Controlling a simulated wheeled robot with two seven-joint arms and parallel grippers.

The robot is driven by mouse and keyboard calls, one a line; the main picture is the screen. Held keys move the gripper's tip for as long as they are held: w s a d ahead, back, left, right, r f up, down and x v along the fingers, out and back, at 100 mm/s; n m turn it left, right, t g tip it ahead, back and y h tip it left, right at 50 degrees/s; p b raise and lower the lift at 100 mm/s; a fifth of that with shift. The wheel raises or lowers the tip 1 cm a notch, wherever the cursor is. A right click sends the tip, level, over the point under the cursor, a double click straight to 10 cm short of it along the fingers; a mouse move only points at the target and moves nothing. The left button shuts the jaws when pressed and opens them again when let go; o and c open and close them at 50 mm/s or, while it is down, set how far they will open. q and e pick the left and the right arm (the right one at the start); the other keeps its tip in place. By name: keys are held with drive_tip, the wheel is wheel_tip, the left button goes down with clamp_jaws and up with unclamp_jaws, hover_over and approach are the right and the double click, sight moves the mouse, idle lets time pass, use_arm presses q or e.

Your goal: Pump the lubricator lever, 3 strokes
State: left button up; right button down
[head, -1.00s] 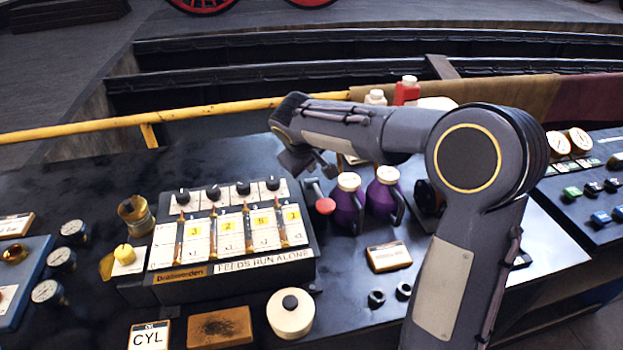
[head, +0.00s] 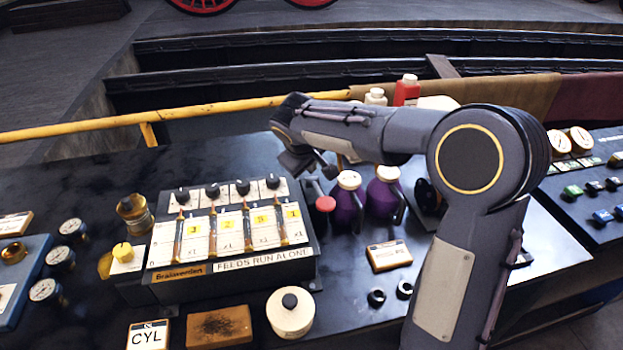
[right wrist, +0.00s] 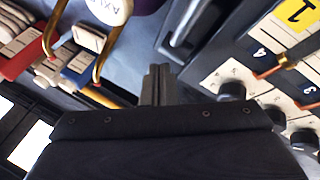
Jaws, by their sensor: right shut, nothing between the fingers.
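The lubricator (head: 235,235) is a dark box with a white panel, several sight tubes and black knobs on top. Its lever, with a red knob (head: 325,204), stands at the box's right side. My right gripper (head: 328,170) reaches in from the right and points down just behind the lever. The right wrist view shows its fingers (right wrist: 157,84) shut together with nothing between them. A dark grey bar beside the panel shows there, but I cannot tell if it is the lever. Whether the gripper touches the lever is unclear. My left gripper is not in view.
Two purple jugs (head: 346,205) stand close to the lever's right. A sign (head: 388,255), a white pot (head: 290,313) and a brown block (head: 219,326) lie in front. Gauges (head: 61,258) are at left. A yellow rail (head: 200,113) runs behind the bench.

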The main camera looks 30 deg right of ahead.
sight(313, 181)
drive_tip(key=shift+s+a+f+b, duration=0.1)
drive_tip(key=shift+s+f+b, duration=0.2)
drive_tip(key=shift+f, duration=0.25)
drive_tip(key=shift+s+a+f+b, duration=0.1)
drive_tip(key=shift+s+f+b, duration=0.05)
drive_tip(key=shift+f+b, duration=0.3)
idle(0.6)
drive_tip(key=shift+s+d+f+b, duration=0.1)
drive_tip(key=shift+s+f+b, duration=0.2)
drive_tip(key=shift+f+b, duration=0.35)
idle(0.8)
drive_tip(key=shift+w+d+r+p, duration=0.15)
drive_tip(key=shift+w+r+p, duration=0.15)
drive_tip(key=shift+r+p, duration=0.3)
drive_tip(key=r+p, duration=0.2)
drive_tip(key=w+r+p, duration=0.1)
drive_tip(key=r+p, duration=0.1)
drive_tip(key=shift+w+d+r, duration=0.2)
drive_tip(key=shift+r, duration=0.15)
drive_tip(key=shift+w+r+p, duration=0.2)
drive_tip(key=shift+r+p, duration=0.15)
drive_tip(key=shift+p, duration=0.05)
drive_tip(key=shift+a, duration=0.1)
